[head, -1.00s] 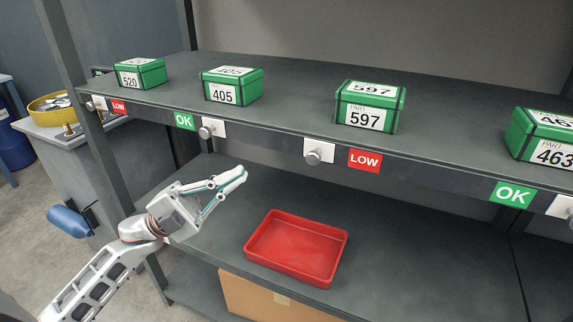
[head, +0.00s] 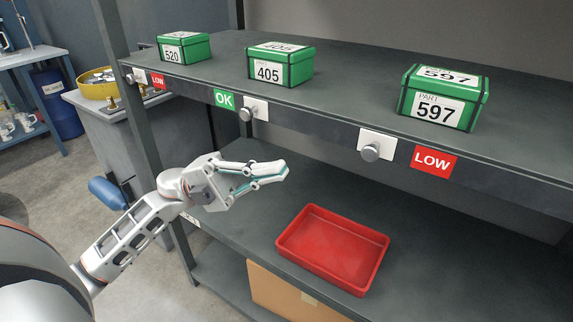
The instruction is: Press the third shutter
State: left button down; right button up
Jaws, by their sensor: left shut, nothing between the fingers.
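Along the shelf's front edge are white plates with round grey knobs: one at the left (head: 140,77), a second (head: 253,110) and a third (head: 374,148). Each has a tag nearby: a red LOW tag (head: 158,82), a green OK tag (head: 224,99) and a red LOW tag (head: 433,160). The third knob sits below the green box marked 597 (head: 441,98). My left gripper (head: 284,170) is shut and empty, below the shelf edge, left of and a little lower than the third knob, apart from it. My right gripper is not in view.
Green boxes 405 (head: 281,66) and 520 (head: 184,48) stand on the upper shelf (head: 345,75). A red tray (head: 333,248) lies on the lower shelf, below my left gripper. A grey upright post (head: 143,135) stands left of it. A cardboard box (head: 280,291) is underneath.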

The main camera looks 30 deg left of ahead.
pick_arm(q)
jog(key=p, duration=0.2)
send_near(373, 149)
jog(key=s+x, duration=0.1)
jog(key=x, duration=0.3)
jog(key=shift+w+d, duration=0.65)
jog(key=shift+w, duration=0.1)
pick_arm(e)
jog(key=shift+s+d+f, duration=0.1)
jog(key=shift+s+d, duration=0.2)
pick_arm(q)
jog(key=d+p, duration=0.2)
jog(key=d, duration=0.6)
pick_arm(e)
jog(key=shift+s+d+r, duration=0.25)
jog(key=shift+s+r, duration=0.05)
pick_arm(q)
jog(key=shift+s+f, duration=0.1)
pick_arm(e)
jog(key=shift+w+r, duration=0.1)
